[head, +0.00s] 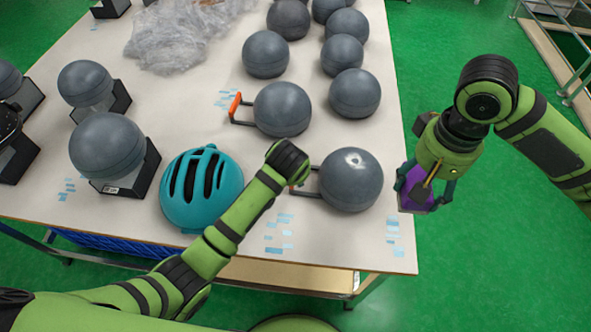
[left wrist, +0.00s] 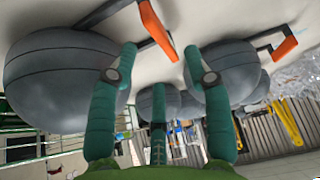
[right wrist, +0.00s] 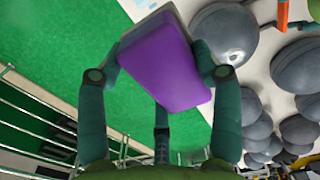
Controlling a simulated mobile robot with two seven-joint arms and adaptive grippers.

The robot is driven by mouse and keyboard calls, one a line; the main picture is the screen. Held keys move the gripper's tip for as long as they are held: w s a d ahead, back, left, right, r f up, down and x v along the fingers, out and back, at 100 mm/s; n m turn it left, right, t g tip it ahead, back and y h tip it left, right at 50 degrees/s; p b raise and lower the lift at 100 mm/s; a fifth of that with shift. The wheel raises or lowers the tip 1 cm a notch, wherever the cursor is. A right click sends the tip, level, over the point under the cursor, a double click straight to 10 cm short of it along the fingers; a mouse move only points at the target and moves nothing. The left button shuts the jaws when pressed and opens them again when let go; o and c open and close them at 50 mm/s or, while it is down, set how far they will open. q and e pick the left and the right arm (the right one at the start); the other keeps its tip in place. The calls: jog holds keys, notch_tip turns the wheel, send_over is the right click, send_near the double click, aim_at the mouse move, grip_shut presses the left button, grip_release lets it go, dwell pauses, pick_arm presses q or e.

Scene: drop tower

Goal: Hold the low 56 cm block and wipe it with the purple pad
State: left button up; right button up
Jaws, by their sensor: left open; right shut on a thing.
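A grey, ball-shaped block (head: 350,180) rests low near the table's front right corner, with a dark bracket and an orange grip on its left side. The left wrist view shows this block (left wrist: 55,80) at left and its orange grip (left wrist: 157,28) above the gap between my fingers. My left gripper (left wrist: 163,62) is open and empty beside that grip; in the head view the wrist hides its fingers. My right gripper (right wrist: 160,75) is shut on the purple pad (right wrist: 165,65), which has a pale backing. The pad (head: 415,190) is right of the block, apart from it.
A second grey block (head: 282,109) with an orange grip stands behind. A teal helmet (head: 201,188) lies left of my left wrist. Grey balls on black stands (head: 108,147) are at left, more grey balls (head: 265,54) and clear plastic (head: 170,38) at the back.

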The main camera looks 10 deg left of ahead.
pick_arm(q)
jog(key=x, duration=0.6)
jog(key=shift+w+f, duration=0.2)
jog(key=shift+f, duration=0.1)
grip_shut()
